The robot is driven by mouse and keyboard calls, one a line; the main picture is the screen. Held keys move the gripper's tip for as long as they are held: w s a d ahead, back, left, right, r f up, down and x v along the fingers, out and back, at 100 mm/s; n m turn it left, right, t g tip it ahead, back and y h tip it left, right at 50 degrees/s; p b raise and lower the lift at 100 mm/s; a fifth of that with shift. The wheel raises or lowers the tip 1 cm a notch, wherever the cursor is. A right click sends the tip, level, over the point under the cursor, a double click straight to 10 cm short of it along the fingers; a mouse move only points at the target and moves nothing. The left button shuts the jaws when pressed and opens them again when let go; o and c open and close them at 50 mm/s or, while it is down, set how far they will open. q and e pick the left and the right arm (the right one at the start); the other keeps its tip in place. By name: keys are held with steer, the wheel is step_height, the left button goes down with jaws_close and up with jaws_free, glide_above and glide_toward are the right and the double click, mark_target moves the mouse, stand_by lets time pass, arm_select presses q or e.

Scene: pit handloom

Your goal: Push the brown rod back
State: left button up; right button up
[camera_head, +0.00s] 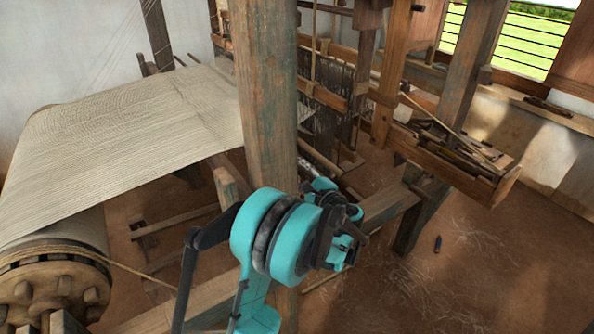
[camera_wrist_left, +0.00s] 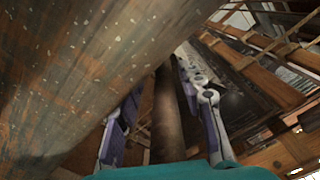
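The brown rod (camera_wrist_left: 168,112) shows in the left wrist view, running lengthwise away from the camera between the two fingers of my left gripper (camera_wrist_left: 162,74). The fingers are spread, one on each side of the rod. A gap shows on the left; whether the right finger touches the rod is unclear. In the head view, my teal left arm reaches up from the bottom beside the thick wooden post (camera_head: 268,100), and its wrist hides most of the gripper and the rod there. My right gripper is not in view.
The thick post also fills the upper left of the left wrist view (camera_wrist_left: 80,70), close to the gripper. A cloth (camera_head: 120,125) stretches over the loom at left to a roller (camera_head: 50,285). A tool tray (camera_head: 450,165) is at right. Open floor (camera_head: 500,265) lies at lower right.

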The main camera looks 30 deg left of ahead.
arm_select(q)
steer(key=v, duration=1.2)
stand_by(0.3)
